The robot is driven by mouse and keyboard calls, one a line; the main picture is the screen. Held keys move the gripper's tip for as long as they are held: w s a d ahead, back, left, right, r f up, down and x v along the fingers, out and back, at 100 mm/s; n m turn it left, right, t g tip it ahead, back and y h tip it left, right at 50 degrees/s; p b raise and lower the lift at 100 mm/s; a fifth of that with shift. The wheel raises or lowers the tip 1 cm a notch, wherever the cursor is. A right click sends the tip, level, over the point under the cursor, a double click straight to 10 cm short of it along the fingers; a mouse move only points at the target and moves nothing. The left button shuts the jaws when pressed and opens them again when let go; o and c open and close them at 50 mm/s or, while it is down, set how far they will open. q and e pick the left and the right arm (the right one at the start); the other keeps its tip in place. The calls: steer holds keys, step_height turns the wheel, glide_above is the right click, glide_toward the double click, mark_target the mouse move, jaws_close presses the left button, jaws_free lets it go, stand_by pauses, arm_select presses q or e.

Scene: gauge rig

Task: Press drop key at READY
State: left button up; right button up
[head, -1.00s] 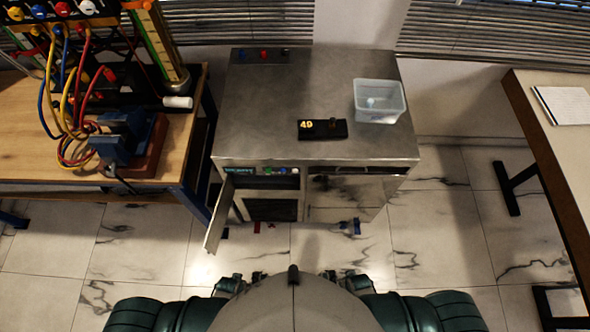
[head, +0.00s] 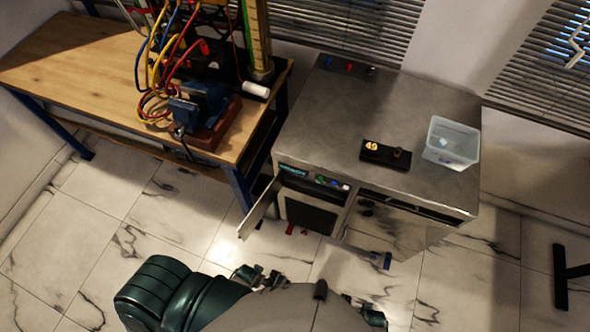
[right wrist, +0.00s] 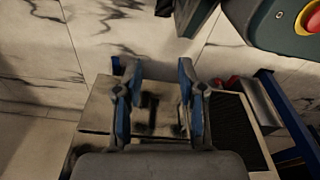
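A small black box (head: 385,153) lies on the steel cabinet top. It shows glowing yellow digits, which look like 49, and a dark raised knob or key (head: 402,153). A small teal display (head: 293,170) and coloured buttons (head: 330,183) sit on the cabinet's front strip. No READY text is legible, and I cannot tell which control is the drop key. My right gripper (right wrist: 160,88) is open and empty in the right wrist view, its blue-padded fingers apart. Dark parts of my left gripper (head: 258,275) seem to show beside my body in the head view; their state is unclear.
A clear plastic bin (head: 452,145) stands on the right of the cabinet top (head: 330,110). A narrow cabinet door (head: 258,208) hangs open. The wooden bench (head: 90,65) at left holds a blue vise (head: 203,103) and coloured hoses. Marble floor lies before me.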

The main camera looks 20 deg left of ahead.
jaws_close()
stand_by(1.1)
